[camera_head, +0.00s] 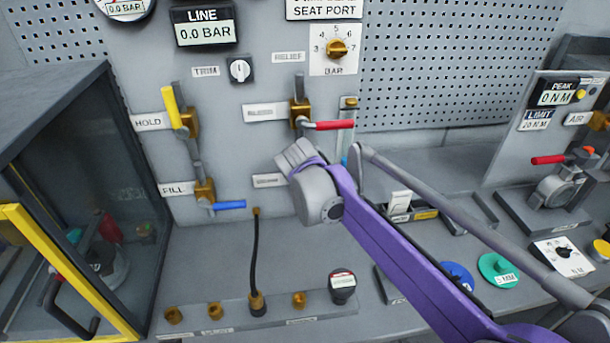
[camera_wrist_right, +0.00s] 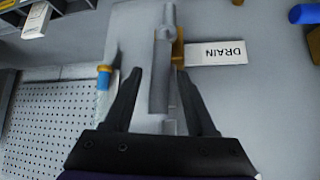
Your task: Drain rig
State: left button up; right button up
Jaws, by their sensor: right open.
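The drain rig is a grey upright panel. In the right wrist view, the DRAIN label (camera_wrist_right: 217,52) sits next to a brass fitting (camera_wrist_right: 179,48) and a grey lever (camera_wrist_right: 162,75). My right gripper (camera_wrist_right: 158,80) is open, with its black fingers on either side of the lever; I cannot tell whether they touch it. In the head view my right gripper (camera_head: 297,153) hides the drain valve. The hold valve has a yellow handle (camera_head: 172,106), the fill valve a blue handle (camera_head: 230,205), and another valve a red handle (camera_head: 334,125). The line display (camera_head: 205,32) reads 0.0 BAR. My left gripper is out of view.
A black hose (camera_head: 256,255) runs from the panel down to a brass port on the bench. A glass-sided cabinet (camera_head: 90,200) with a yellow frame stands at the left. Blue (camera_head: 457,275) and green (camera_head: 497,268) discs lie at the right. A slim blue tube (camera_wrist_right: 103,82) is close to one finger.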

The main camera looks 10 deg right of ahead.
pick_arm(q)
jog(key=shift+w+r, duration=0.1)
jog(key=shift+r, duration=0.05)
pick_arm(e)
jog(key=v, duration=1.1)
jog(key=shift+w+f, duration=0.1)
jog(key=shift+f, duration=0.05)
